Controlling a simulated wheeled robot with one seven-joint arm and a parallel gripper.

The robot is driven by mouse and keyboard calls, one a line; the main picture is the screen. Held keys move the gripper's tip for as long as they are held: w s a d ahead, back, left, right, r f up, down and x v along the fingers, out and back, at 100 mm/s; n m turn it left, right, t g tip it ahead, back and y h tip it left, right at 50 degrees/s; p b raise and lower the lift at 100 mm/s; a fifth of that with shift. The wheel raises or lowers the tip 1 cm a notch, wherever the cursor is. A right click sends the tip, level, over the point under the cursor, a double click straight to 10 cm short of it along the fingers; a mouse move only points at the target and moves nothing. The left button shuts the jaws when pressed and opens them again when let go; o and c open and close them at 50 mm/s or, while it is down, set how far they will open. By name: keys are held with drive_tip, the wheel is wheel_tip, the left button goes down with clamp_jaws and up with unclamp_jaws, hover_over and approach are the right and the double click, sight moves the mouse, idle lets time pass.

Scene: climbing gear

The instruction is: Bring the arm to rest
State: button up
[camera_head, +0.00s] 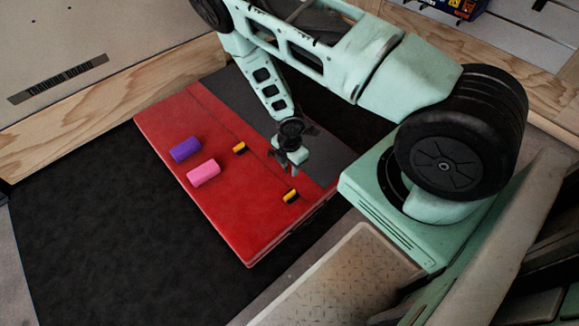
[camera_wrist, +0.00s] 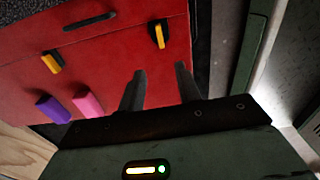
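My gripper (camera_head: 288,163) hangs from my bent arm above the seam and right part of a red crash pad (camera_head: 225,215). In the wrist view its two fingers (camera_wrist: 160,80) stand apart with only red pad showing between them, so it is open and empty. No object touches the fingers.
On the pad lie a purple block (camera_head: 186,149), a pink block (camera_head: 203,173) and two yellow-and-black pieces (camera_head: 239,148) (camera_head: 290,196). A wooden board edge (camera_head: 110,105) runs behind the pad. Dark matting (camera_head: 90,235) to the left is clear.

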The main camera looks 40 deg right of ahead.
idle(0.4)
drive_tip(key=w+a+r+m+t, duration=0.1)
drive_tip(key=a+r+m, duration=0.2)
drive_tip(key=a+r, duration=0.7)
drive_tip(key=w+a+r+m, duration=0.1)
drive_tip(key=a+r+m, duration=0.4)
drive_tip(key=r, duration=0.9)
drive_tip(key=s+a+r+m, duration=0.1)
drive_tip(key=s+a+r, duration=0.2)
drive_tip(key=s+r, duration=0.35)
drive_tip(key=s+a+r+m+g, duration=0.1)
drive_tip(key=s+a+r, duration=0.1)
drive_tip(key=s+r, duration=0.4)
drive_tip(key=s+a+r+m, duration=0.1)
drive_tip(key=s+a+r, duration=0.2)
drive_tip(key=s+r, duration=0.35)
wheel_tip(320, 180, up, 26)
drive_tip(key=p, duration=2.8)
drive_tip(key=shift+s+d+y, duration=0.2)
drive_tip(key=shift+s+y, duration=0.1)
drive_tip(key=shift+s, duration=0.05)
drive_tip(key=shift+c, duration=0.2)
